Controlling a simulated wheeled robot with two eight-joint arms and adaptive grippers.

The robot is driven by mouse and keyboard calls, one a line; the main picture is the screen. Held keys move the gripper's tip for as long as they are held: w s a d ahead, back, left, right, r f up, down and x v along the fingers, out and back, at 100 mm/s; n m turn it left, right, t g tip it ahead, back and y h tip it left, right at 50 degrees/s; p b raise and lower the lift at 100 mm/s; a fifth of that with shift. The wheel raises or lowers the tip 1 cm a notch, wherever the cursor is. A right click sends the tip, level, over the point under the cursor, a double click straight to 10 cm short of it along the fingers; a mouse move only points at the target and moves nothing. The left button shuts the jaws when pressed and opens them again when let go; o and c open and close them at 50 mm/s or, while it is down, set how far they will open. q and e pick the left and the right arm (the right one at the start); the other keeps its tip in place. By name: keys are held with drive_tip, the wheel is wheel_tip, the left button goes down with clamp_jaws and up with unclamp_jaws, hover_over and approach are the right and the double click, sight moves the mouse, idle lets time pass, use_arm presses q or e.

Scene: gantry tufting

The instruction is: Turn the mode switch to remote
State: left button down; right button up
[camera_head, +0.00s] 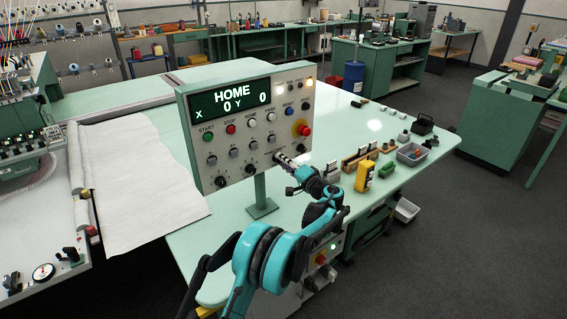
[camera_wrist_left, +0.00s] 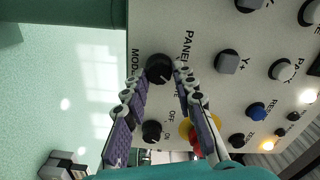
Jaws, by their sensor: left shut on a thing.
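The mode switch (camera_wrist_left: 158,68) is a round black knob on the pale face of the control box (camera_head: 257,93). In the left wrist view it sits between the fingertips, with "PANEL" and part of "MODE" printed beside it. My left gripper (camera_wrist_left: 160,72) is shut on this knob, one finger on each side. In the head view my left gripper (camera_head: 283,160) reaches the lower right of the panel and covers the knob. I cannot clearly read which way the knob points. The display (camera_head: 230,97) reads HOME, X 0, Y 0. My right gripper is out of view.
Another black knob (camera_wrist_left: 152,131) marked OFF is close by the fingers. The red emergency stop (camera_head: 303,129) on yellow is just above. Coloured buttons and grey keys fill the panel. A yellow device (camera_head: 364,176) and a grey bin (camera_head: 411,154) stand on the table to the right.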

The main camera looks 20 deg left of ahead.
use_arm(q)
drive_tip(key=c, duration=1.2)
unclamp_jaws()
drive_tip(key=v, duration=1.2)
drive_tip(key=shift+a, duration=0.1)
